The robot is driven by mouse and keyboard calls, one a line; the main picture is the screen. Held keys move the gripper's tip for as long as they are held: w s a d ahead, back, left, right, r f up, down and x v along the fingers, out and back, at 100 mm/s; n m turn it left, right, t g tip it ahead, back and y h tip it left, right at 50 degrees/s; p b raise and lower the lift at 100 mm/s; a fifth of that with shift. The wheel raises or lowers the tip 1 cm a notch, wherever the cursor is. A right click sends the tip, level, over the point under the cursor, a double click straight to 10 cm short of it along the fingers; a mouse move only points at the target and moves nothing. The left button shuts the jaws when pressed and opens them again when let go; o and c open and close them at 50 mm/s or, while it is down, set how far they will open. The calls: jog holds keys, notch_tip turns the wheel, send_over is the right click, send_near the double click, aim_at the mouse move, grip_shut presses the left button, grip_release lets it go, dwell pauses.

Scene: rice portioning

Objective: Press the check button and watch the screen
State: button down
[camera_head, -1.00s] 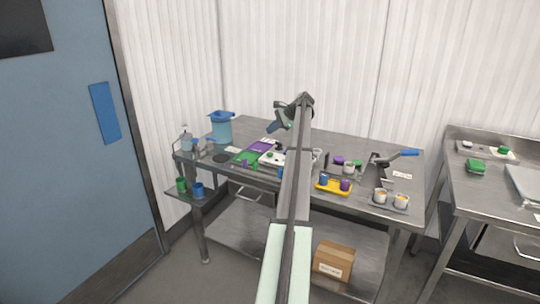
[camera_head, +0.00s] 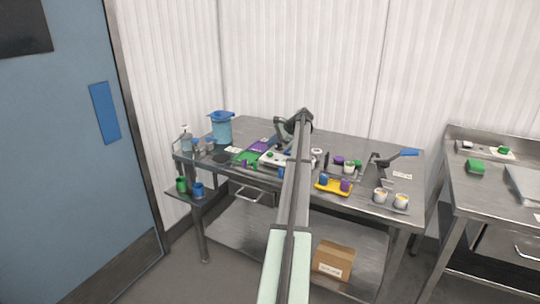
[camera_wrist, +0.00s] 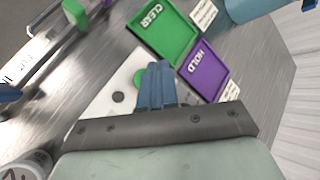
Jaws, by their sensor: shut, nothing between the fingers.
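A white panel (camera_wrist: 112,85) lies under my gripper (camera_wrist: 154,68) in the wrist view; it is also seen as a small pale unit (camera_head: 268,159) on the table in the head view. A green round button (camera_wrist: 139,78) shows just left of my blue fingertips, partly covered by them. A dark round button (camera_wrist: 118,97) sits further left. I cannot read which is the check button. My gripper is shut and empty, close over the panel; contact cannot be told. No lit screen can be made out.
A green CLEAR tray (camera_wrist: 163,27) and a purple HOLD tray (camera_wrist: 202,70) lie beside the panel. A blue pot (camera_head: 222,128) stands at the back left. White cups (camera_head: 380,196) stand at the front right.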

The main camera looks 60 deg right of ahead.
aim_at(272, 154)
jog(key=shift+f, duration=0.95)
jog(key=shift+f, duration=0.2)
dwell(1.3)
jog(key=shift+f, duration=0.25)
jog(key=shift+f, duration=0.5)
dwell(0.9)
jog(key=shift+r, duration=0.95)
jog(key=shift+r, duration=2.5)
